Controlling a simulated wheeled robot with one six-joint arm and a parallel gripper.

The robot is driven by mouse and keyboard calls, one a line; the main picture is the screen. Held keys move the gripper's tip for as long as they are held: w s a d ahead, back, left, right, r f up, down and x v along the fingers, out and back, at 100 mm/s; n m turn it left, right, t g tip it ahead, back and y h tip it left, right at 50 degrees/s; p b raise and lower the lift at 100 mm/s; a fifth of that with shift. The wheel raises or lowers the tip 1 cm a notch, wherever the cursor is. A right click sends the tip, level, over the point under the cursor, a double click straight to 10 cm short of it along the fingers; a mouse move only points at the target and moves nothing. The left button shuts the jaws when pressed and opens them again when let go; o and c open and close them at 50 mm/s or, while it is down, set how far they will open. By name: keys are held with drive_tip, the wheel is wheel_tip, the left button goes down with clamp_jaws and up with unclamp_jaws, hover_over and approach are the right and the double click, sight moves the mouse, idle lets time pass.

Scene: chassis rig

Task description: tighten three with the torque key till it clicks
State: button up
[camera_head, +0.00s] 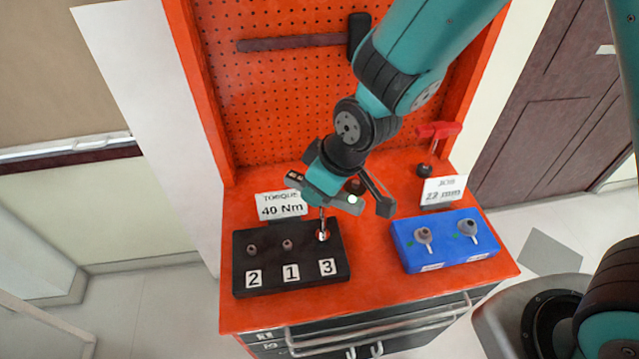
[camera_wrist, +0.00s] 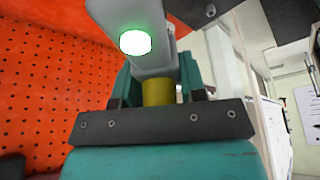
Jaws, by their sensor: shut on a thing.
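A black block (camera_head: 290,280) on the red bench carries three bolts above the labels 2, 1 and 3. Bolts two (camera_head: 252,249) and one (camera_head: 288,245) stand bare. My gripper (camera_head: 325,183) is shut on the torque key, above label three (camera_head: 328,267). The key's grey body (camera_wrist: 158,62) shows in the wrist view with a lit green lamp (camera_wrist: 135,43) and a yellow part between my fingers. In the head view its thin shaft (camera_head: 322,216) points down to bolt three (camera_head: 323,236). The bolt is partly hidden, so exact seating is hard to tell.
A blue holder (camera_head: 443,242) with two sockets stands to the right. A red-handled tool (camera_head: 438,132) stands behind a small sign (camera_head: 443,189). A "TORQUE 40 Nm" sign (camera_head: 282,205) is behind the block. A hammer (camera_head: 300,42) hangs on the pegboard (camera_head: 270,110).

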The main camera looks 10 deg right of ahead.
drive_tip(key=shift+r, duration=0.2)
drive_tip(key=shift+r+p, duration=2)
drive_tip(key=shift+r, duration=0.25)
